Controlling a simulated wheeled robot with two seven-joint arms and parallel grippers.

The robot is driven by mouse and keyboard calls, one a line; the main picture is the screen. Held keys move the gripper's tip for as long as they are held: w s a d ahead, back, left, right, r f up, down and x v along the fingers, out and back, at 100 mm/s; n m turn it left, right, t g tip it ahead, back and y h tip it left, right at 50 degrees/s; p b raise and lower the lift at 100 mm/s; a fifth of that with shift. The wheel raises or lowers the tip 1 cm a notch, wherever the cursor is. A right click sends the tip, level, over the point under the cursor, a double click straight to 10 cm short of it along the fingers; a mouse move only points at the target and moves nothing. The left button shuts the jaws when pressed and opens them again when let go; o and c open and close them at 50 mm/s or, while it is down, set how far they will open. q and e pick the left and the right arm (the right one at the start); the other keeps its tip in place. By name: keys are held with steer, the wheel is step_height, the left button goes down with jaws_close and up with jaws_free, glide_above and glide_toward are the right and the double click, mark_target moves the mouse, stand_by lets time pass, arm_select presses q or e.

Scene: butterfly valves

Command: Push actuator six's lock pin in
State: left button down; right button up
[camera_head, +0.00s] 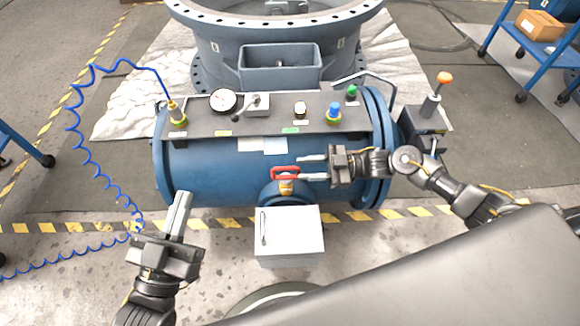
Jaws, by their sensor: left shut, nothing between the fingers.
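A blue horizontal cylinder (230,170), the actuator body, lies across the middle of the head view. A red loop handle (286,172), which looks like the lock pin's handle, sits at its front with a small orange part (286,188) below. The pin's shaft and depth cannot be made out, and no number is readable. My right gripper (304,168) comes from the right with two fingers apart and nothing visible between them. Its tips are close to the handle's right end; contact cannot be told. My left gripper (184,196) is shut and empty, in front of the cylinder's left end.
A dark panel (235,122) on top carries a gauge (223,101), a small lever (255,102) and coloured fittings. A blue coiled hose (88,155) hangs at left. A white box (290,236) stands before the cylinder. An orange-knobbed lever (444,78) rises at right.

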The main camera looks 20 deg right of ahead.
steer(key=v, duration=0.4)
stand_by(0.4)
